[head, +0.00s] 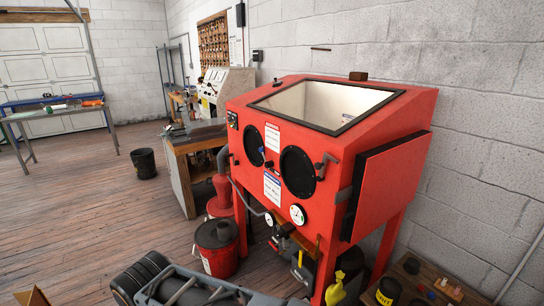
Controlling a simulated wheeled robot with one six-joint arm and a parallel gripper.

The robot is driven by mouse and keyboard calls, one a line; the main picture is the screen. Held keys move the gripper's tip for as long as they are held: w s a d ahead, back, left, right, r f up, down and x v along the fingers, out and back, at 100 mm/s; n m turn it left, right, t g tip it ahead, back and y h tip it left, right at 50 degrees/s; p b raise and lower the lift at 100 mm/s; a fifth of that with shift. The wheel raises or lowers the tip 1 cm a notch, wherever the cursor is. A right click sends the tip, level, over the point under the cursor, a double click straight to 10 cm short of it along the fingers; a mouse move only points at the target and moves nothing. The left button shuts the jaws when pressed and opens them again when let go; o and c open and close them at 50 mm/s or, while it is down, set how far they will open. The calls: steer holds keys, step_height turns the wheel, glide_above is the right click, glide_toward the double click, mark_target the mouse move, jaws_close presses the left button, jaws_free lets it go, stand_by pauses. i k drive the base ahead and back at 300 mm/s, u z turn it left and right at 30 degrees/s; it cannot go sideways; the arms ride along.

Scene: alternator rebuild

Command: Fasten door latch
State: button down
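A red blasting cabinet (277,180) stands on legs against the block wall, with a glass window on its sloped top and two round black glove ports on its front. Its side door (390,185) is a red panel with a dark edge on the right side. It stands proud of the cabinet side; I cannot tell whether it is fully closed. My gripper is not in view.
A red bucket (217,247) and hoses stand beside the cabinet's left legs. A low wooden surface (410,290) with a black can and small bottles lies below the door. Wooden floor (90,210) is clear at left.

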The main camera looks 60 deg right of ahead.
mark_target(321, 167)
steer(key=z, duration=0.1)
steer(key=i, duration=0.85)
steer(key=z, duration=1.1)
steer(key=i, duration=0.7)
steer(key=z, duration=0.85)
